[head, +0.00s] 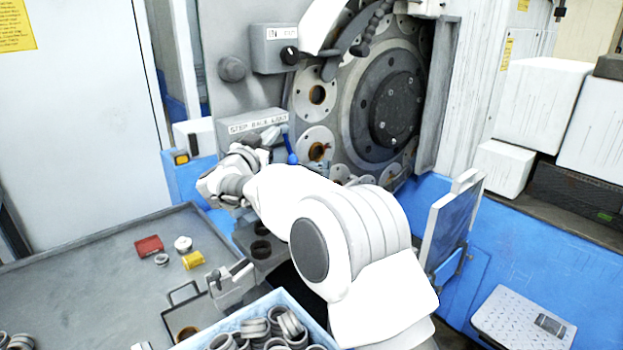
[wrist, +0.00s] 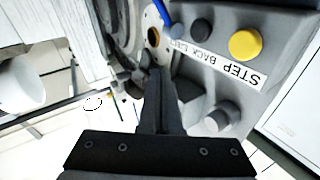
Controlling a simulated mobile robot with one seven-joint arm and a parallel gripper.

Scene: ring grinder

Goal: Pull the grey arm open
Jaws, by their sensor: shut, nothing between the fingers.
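The grinder's large round plate (head: 350,105) carries several discs with brass-rimmed holes. A grey curved arm (head: 346,46) lies across its upper left, beside a segmented dark hose; I take this for the grey arm. Its lower end is over the plate, and I cannot tell how far it is swung. My gripper (wrist: 158,75) is shut and empty in the wrist view, its fingertips near a disc with a brass hole (wrist: 154,37) and beside the labelled control box (wrist: 215,70). In the head view my wrist is left of the plate and the fingertips are not clear. No contact is visible.
The control box (head: 250,124) and a blue lever (head: 291,157) are close to my wrist. A grey switch box (head: 276,48) is above. A grey table (head: 95,255) with small parts is at left.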

